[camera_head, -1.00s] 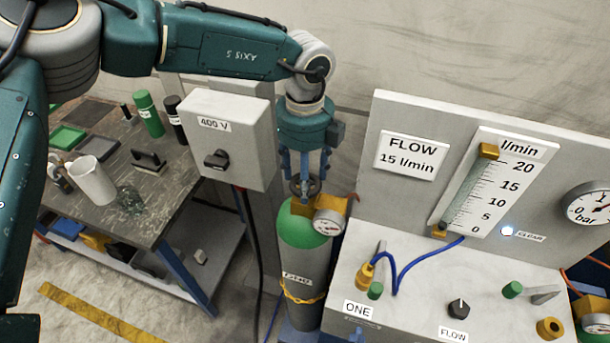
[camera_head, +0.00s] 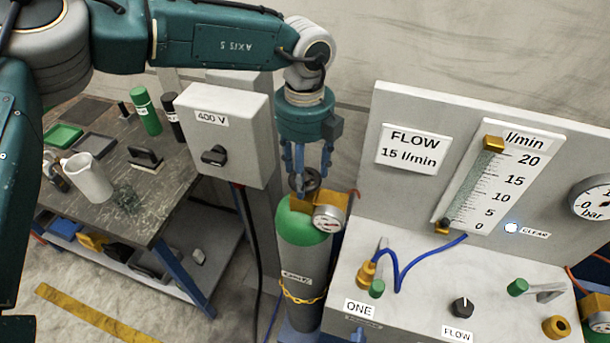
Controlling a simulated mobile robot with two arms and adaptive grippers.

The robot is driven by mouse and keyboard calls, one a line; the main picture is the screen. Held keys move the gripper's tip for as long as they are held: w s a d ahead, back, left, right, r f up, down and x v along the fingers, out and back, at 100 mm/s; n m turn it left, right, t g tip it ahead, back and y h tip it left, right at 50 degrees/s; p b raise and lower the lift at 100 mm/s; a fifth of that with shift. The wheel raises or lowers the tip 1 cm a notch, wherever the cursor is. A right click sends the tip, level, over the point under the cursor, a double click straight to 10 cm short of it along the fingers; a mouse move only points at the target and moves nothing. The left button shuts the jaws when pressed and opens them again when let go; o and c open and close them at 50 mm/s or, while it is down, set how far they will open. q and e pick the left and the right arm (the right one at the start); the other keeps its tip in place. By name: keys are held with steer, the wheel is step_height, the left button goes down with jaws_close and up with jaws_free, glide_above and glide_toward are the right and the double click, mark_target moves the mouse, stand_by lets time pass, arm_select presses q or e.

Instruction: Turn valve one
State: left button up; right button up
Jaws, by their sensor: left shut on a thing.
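A grey gas cylinder (camera_head: 303,262) with a green shoulder stands at the centre. A dark handwheel (camera_head: 304,182) sits on top of its brass valve. My left gripper (camera_head: 305,180) points down from above, its blue fingers shut on the handwheel. The fingers partly hide the wheel. A label ONE (camera_head: 359,307) is on the bench at the right, beside a lever with a green end (camera_head: 377,289) and a brass fitting (camera_head: 366,272). No gripper touches that lever. My right gripper is out of view.
A round gauge (camera_head: 328,218) sits beside the cylinder valve. A 400 V box (camera_head: 250,125) is close left of my gripper. The flow panel (camera_head: 400,110) is close on the right, with a blue hose (camera_head: 425,255). A cluttered workbench (camera_head: 165,200) is at the left.

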arm_select(q)
steer(key=m+b, duration=0.4)
steer(key=shift+w+b, duration=0.35)
steer(key=m+b, duration=0.3)
steer(key=m, duration=0.2)
steer(key=shift+d+r, duration=0.1)
steer(key=shift+r, duration=0.05)
steer(key=m+b, duration=0.1)
steer(key=m, duration=0.2)
steer(key=shift+s, duration=0.1)
steer(key=shift+d+r+m+b, duration=0.1)
steer(key=shift+m+b, duration=0.3)
steer(key=shift+m, duration=1.2)
steer(key=o, duration=0.9)
steer(key=shift+o, duration=1.3)
steer(key=shift+d+f, duration=0.15)
steer(key=shift+f, duration=0.05)
